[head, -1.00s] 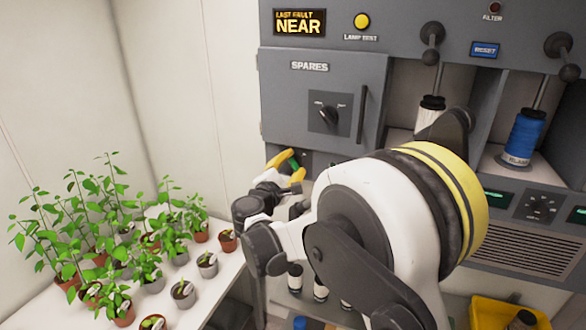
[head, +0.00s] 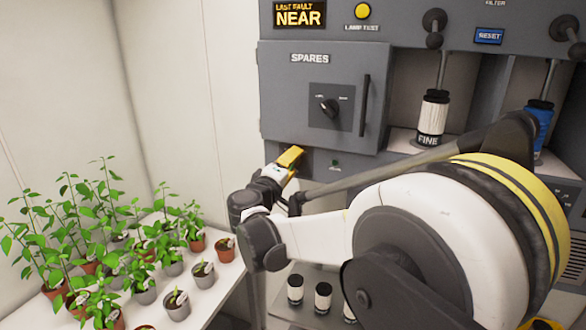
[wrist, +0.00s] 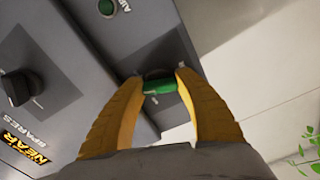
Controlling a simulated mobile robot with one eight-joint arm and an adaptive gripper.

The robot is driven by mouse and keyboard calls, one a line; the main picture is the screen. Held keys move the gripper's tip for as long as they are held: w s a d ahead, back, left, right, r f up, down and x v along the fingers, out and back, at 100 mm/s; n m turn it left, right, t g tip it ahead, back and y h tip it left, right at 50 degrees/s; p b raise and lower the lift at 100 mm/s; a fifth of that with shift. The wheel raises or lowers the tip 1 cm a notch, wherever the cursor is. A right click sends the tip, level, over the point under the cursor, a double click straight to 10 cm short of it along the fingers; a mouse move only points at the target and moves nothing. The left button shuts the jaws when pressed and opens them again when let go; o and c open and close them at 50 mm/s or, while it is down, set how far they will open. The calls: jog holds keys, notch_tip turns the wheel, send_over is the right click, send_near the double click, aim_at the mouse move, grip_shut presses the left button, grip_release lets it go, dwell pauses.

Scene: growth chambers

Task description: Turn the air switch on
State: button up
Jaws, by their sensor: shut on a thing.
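The air switch (wrist: 160,86) is a green handle on a dark plate on the grey cabinet. In the wrist view it lies between the yellow fingertips of my gripper (wrist: 165,82), which is shut on it. In the head view my gripper (head: 290,158) is at the panel below the spares door, and its fingers hide the switch. A round green lamp (wrist: 106,8) with a partly seen "AIR" label is near the switch. The lamp also shows in the head view (head: 335,162), right of my gripper; I cannot tell whether it is lit.
The spares door (head: 318,100) with its black knob is just above my gripper. White and blue filter canisters (head: 432,118) stand in bays to the right. Potted seedlings (head: 130,250) crowd a white bench at left. Small bottles (head: 322,297) stand below my arm.

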jog(key=m+b, duration=0.1)
jog(key=m, duration=0.3)
jog(key=shift+m+b, duration=0.35)
jog(key=shift+m, duration=0.35)
jog(key=o, duration=1.2)
jog(key=v, duration=1.2)
